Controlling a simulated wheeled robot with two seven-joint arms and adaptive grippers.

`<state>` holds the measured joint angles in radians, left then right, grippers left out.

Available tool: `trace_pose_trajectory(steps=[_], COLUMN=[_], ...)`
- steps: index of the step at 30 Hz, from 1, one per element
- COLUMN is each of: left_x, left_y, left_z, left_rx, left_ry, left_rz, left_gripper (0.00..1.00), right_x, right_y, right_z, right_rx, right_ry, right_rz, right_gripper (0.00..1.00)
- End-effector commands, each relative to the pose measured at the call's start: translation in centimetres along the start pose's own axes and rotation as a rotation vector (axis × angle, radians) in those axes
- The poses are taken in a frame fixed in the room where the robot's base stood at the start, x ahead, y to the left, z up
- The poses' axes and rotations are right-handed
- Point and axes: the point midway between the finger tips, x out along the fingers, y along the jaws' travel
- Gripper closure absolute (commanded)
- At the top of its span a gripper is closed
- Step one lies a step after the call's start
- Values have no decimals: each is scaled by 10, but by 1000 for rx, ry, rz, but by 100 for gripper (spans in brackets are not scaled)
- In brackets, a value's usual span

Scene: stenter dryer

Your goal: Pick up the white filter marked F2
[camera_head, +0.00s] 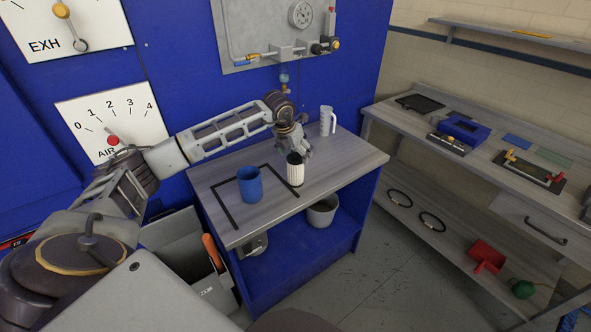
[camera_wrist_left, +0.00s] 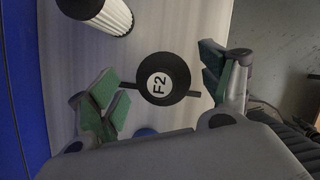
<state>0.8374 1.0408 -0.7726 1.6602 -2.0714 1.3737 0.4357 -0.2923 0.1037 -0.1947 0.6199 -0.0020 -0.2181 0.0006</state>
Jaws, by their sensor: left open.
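The white filter marked F2 (camera_head: 295,174) stands upright on the grey worktop, with a ribbed white body and a black top. In the left wrist view its round black cap with the F2 label (camera_wrist_left: 160,78) faces the camera. My left gripper (camera_head: 297,150) is over and just behind the filter in the head view. In the left wrist view the open, green-padded fingers (camera_wrist_left: 166,84) lie on both sides of the cap, with gaps at each side. The filter's body is hidden under its cap there. My right gripper is not in view.
A blue cup (camera_head: 250,185) stands left of the filter, by black tape lines. Another white ribbed filter (camera_wrist_left: 115,17) shows at the left wrist view's top. The worktop's front right is clear.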

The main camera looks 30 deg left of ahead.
Motion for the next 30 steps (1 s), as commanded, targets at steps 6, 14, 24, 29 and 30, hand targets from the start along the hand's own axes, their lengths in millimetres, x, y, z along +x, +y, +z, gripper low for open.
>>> trace_pose_trajectory(steps=[6,14,24,29,30], left_x=[2,2,2,2,2], left_y=[0,0,0,0,0], left_z=[0,0,0,0,0], left_rx=[0,0,-1,-1,-1], left_ry=[0,0,0,0,-1], left_rz=[0,0,0,0,0], left_gripper=[21,21,61,81,82], right_x=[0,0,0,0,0], right_y=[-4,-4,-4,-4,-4], right_z=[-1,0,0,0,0], right_rx=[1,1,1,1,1], right_ry=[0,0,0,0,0], right_rz=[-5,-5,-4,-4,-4], right_gripper=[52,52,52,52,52])
